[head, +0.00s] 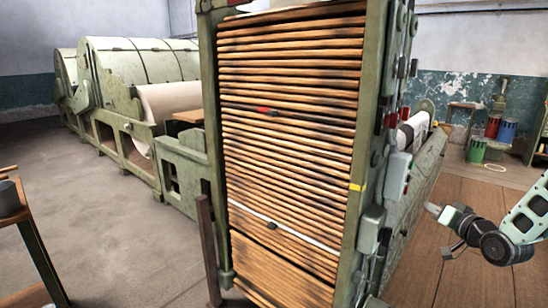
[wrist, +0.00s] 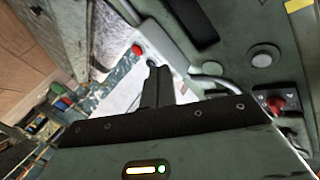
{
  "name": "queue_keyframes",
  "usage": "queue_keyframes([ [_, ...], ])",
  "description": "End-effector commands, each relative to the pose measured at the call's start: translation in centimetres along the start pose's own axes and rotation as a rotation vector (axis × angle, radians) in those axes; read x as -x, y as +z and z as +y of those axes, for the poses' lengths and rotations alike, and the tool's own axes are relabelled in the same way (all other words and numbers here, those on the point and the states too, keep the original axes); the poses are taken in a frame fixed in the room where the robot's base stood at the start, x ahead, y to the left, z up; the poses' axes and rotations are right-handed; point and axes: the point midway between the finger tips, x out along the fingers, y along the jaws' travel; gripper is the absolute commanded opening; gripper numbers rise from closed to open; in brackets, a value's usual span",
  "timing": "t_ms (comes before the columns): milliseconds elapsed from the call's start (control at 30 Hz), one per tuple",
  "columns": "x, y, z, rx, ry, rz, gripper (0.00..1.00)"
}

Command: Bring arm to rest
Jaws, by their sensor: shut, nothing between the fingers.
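My gripper (head: 432,208) is at the right of the head view, to the right of the tall slatted machine and apart from it in that picture. My arm folds in from the right edge behind it. In the wrist view my gripper (wrist: 156,80) shows as dark fingers close together, shut and empty. Beyond them is a green machine panel (wrist: 235,30) with a red button and a round grey button; I cannot tell how far the fingertips are from it.
The lattice apron (head: 290,130) of wooden slats stands close in front, with control boxes (head: 398,175) on its right side. Wooden floor (head: 470,180) is open at the right. A stand (head: 20,215) bearing a grey mug is at the left. Coloured bins (head: 493,128) stand at the back right.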

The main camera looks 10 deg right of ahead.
Motion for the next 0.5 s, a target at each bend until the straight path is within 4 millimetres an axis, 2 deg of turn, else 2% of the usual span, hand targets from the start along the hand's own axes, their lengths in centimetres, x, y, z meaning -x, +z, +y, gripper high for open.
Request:
queue_keyframes([
  [33, -0.7, 0.6, -1.7, 0.024, -0.003, -0.043, 0.0],
  [167, -2.1, 2.9, -6.1, 0.095, 0.005, -0.183, 0.0],
  [267, -2.5, 5.3, -10.8, 0.173, 0.009, -0.322, 0.0],
  [367, -1.6, 8.1, -16.0, 0.266, 0.014, -0.479, 0.0],
  [500, 1.9, 12.1, -22.9, 0.399, 0.013, -0.697, 0.0],
])
